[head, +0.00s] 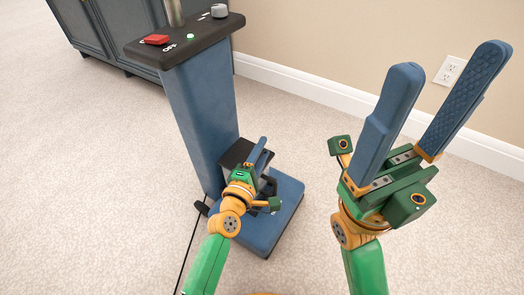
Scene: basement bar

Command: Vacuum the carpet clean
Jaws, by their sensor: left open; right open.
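An upright blue vacuum (205,125) stands on the beige carpet (80,180). Its black top carries a red switch, a small green light, a grey knob and a metal tube that runs out of view. The word OFF shows near the switch. My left gripper (266,160) is in front of the vacuum's lower part, above its blue base. It is open; its fingers are small and partly hidden, and I cannot tell whether they touch the vacuum. My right gripper (450,62) is raised at the right, open and empty, with blue fingers spread apart.
A dark blue cabinet (110,40) stands at the back left. A beige wall with a white baseboard (300,82) and an outlet (449,70) runs behind the vacuum. A black cord (188,250) lies beside the vacuum. The carpet at left is clear.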

